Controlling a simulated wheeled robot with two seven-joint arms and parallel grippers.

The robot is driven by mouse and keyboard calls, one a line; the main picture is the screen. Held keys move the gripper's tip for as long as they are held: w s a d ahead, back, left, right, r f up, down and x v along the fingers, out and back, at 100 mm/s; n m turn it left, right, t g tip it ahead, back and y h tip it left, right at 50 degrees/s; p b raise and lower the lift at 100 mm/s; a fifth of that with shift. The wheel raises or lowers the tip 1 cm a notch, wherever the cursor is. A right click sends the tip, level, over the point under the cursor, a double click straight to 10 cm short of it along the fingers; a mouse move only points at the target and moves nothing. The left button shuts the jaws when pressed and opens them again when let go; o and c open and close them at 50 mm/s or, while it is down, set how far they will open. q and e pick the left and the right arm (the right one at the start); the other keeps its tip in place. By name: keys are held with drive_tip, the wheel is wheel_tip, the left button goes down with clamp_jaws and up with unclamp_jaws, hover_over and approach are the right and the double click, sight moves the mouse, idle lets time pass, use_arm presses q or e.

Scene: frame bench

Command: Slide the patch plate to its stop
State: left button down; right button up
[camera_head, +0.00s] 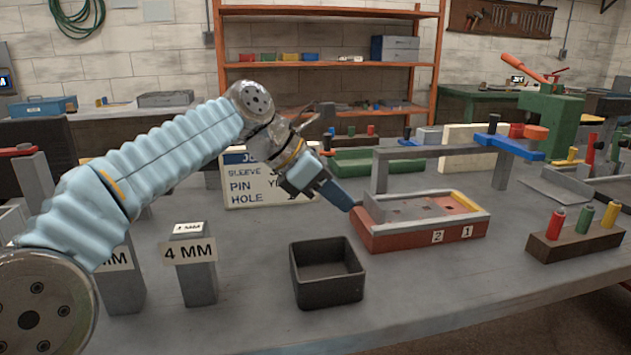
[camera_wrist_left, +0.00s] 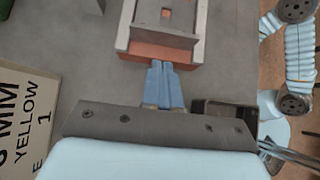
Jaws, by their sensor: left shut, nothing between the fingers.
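The patch plate looks to be the grey plate (camera_head: 398,211) with holes, lying between the grey rails of a red fixture (camera_head: 400,240) marked 2 and 1. A yellow bar (camera_head: 465,201) crosses the fixture's right end. In the left wrist view the plate (camera_wrist_left: 166,18) has a raised grey lip at its near end. My left gripper (camera_head: 347,204) is shut and empty at the fixture's left end. In the left wrist view its blue fingertips (camera_wrist_left: 160,66) are at the near end of the orange base; I cannot tell whether they touch it. My right gripper is not seen.
A grey bridge with a blue end (camera_head: 508,146) stands behind the fixture. A black open box (camera_head: 327,272) and a 4 MM block (camera_head: 190,265) stand in front left. A lettered board (camera_head: 240,180) is behind my left arm. A peg block (camera_head: 575,240) stands right.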

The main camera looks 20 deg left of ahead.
sight(387, 214)
use_arm(q)
drive_tip(key=shift+w+d+r, duration=0.1)
drive_tip(key=shift+w+d, duration=0.35)
drive_tip(key=shift+d, duration=0.25)
drive_tip(key=shift+w+d+r, duration=0.1)
drive_tip(key=shift+w+d, duration=0.3)
drive_tip(key=shift+d, duration=0.25)
drive_tip(key=shift+f, duration=0.1)
drive_tip(key=w+d, duration=0.2)
drive_tip(key=d, duration=0.1)
drive_tip(key=w+d, duration=0.1)
drive_tip(key=d, duration=0.1)
drive_tip(key=shift+w, duration=0.1)
